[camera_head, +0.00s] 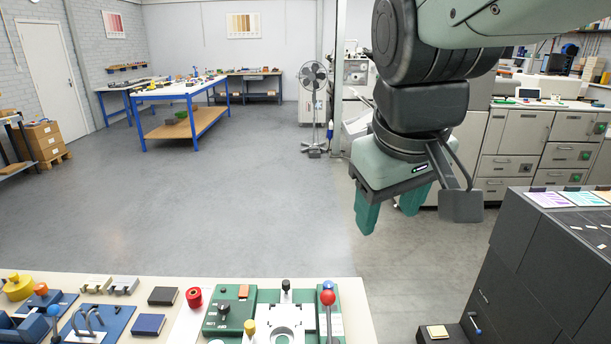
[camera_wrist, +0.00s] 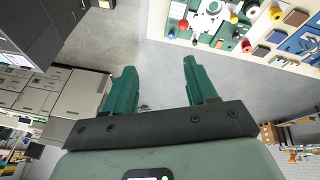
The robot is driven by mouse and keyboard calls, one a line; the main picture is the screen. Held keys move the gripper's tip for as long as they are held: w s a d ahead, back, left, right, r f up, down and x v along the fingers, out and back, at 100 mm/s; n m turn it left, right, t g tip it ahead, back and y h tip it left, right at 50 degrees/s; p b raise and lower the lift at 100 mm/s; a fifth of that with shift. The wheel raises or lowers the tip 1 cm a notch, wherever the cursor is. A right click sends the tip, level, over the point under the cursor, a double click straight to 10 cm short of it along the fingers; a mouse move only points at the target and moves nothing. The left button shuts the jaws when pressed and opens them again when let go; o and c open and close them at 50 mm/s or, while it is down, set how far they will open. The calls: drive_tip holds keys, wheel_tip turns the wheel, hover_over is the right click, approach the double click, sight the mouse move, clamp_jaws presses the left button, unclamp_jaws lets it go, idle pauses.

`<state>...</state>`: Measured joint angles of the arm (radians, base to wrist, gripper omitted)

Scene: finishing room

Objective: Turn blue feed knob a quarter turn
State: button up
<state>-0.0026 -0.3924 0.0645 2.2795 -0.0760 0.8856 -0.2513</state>
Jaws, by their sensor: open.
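A blue knob (camera_head: 327,285) sits at the back right corner of a green machine (camera_head: 237,318) on the bench at the bottom of the head view. A red ball on a lever (camera_head: 327,298) stands in front of it and partly hides it. In the wrist view a small blue spot that looks like the knob (camera_wrist: 172,34) shows by the red ball, at the machine's left end. My gripper (camera_head: 392,210) hangs in the air beyond the bench's back edge, above and right of the knob. Its green fingers (camera_wrist: 159,68) are apart and empty, touching nothing.
The cream bench (camera_head: 349,293) also holds a red spool (camera_head: 194,297), a dark blue block (camera_head: 148,325) and blue fixtures to the left. A yellow knob (camera_head: 249,328) and black knobs rise from the machine. A dark cabinet (camera_head: 540,255) stands right. Open floor lies behind the bench.

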drive_tip(key=w+a+f+n+g, duration=0.15)
drive_tip(key=w+f+n, duration=0.3)
drive_tip(key=w, duration=0.65)
drive_tip(key=n+g, duration=0.3)
drive_tip(key=n, duration=0.5)
hover_over(328, 283)
wheel_tip(328, 283, down, 24)
drive_tip(key=shift+y, duration=0.3)
wheel_tip(328, 283, down, 10)
drive_tip(key=shift+f, duration=0.1)
drive_tip(key=c, duration=1.1)
